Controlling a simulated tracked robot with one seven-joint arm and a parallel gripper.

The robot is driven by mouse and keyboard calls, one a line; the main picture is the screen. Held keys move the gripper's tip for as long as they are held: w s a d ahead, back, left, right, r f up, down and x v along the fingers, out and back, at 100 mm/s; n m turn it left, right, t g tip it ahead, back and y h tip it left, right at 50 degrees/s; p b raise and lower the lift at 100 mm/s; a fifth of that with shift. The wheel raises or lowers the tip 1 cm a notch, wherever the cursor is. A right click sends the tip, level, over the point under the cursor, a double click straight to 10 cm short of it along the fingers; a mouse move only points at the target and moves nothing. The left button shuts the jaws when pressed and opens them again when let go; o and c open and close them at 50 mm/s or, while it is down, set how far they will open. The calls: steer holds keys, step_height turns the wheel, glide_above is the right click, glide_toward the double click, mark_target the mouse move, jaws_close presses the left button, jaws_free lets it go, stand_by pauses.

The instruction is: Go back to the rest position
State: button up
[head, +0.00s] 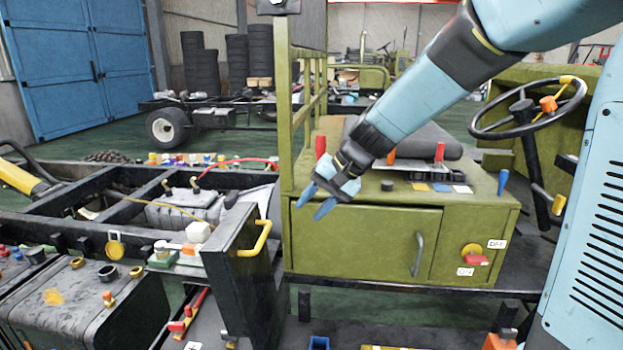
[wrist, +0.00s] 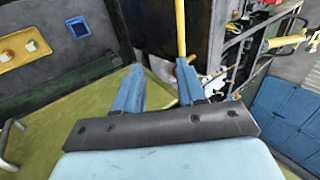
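My gripper (head: 313,202) is in front of the upper front face of the green cabinet (head: 345,245), with its blue fingers pointing down and left. In the wrist view the two blue fingers of my gripper (wrist: 160,86) stand apart with nothing between them. A yellow bar (wrist: 180,28) shows beyond the fingertips there. My arm reaches in from the upper right of the head view. No rest support for the arm can be made out.
The cabinet has a grey handle (head: 418,254) and a red knob (head: 476,260). A yellow handle (head: 258,238) on a dark bracket stands left of the gripper. A green post (head: 284,110) rises behind it. A steering wheel (head: 530,108) is at the right.

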steer(key=s+d+r+t+h, duration=0.2)
steer(key=s+d+r+h, duration=0.1)
steer(key=s+d, duration=0.6)
steer(key=s+d+r+n+t+h, duration=0.1)
steer(key=s+d+r+t+h, duration=0.1)
steer(key=s+d, duration=0.7)
steer(key=d+r+h, duration=0.1)
steer(key=d+h, duration=0.1)
steer(key=d, duration=0.4)
steer(key=shift+s+r, duration=0.2)
steer(key=shift+s, duration=0.2)
steer(key=shift+a, duration=0.15)
